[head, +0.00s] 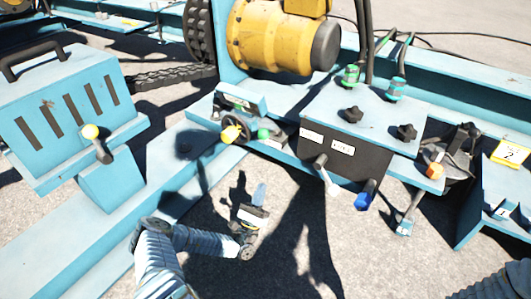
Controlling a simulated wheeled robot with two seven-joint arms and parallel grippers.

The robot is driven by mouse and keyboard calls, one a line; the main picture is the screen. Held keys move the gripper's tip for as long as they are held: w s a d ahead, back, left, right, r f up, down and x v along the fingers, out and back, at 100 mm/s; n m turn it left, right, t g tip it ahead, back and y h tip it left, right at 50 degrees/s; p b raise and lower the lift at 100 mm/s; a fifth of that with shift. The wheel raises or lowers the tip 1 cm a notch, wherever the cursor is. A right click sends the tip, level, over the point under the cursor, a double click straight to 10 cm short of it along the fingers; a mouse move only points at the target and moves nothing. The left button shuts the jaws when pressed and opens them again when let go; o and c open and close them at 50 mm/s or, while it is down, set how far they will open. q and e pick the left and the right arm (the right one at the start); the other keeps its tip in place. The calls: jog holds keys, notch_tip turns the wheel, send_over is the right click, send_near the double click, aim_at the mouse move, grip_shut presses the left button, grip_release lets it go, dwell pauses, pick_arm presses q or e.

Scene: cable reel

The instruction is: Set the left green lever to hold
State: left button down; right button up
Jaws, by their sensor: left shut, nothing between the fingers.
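A smaller green part (263,133) sits lower left, beside a yellow knob. My left gripper (259,193) is shut and empty, in front of and below the box, apart from all of these parts. My right gripper is out of view.
A white-tipped lever (325,172) and a blue-handled lever (367,193) stick out from the box's dark front. Black knobs (350,114) sit on its top. A yellow motor (270,40) is behind. A blue slotted cabinet (70,112) with a yellow-tipped lever stands left.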

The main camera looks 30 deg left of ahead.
pick_arm(q)
jog(key=a+n+y, duration=0.1)
jog(key=a+y, duration=0.1)
jog(key=y, duration=0.1)
jog(key=a+n+y, duration=0.1)
jog(key=shift+f+n, duration=0.3)
jog(key=b, duration=0.2)
send_near(263, 133)
jog(key=w+r, duration=0.2)
jog(key=w, duration=0.2)
jog(key=shift+w+a+g, duration=0.15)
jog(key=shift+a+g, duration=0.15)
jog(key=shift+a, duration=0.15)
jog(key=shift+r, duration=0.1)
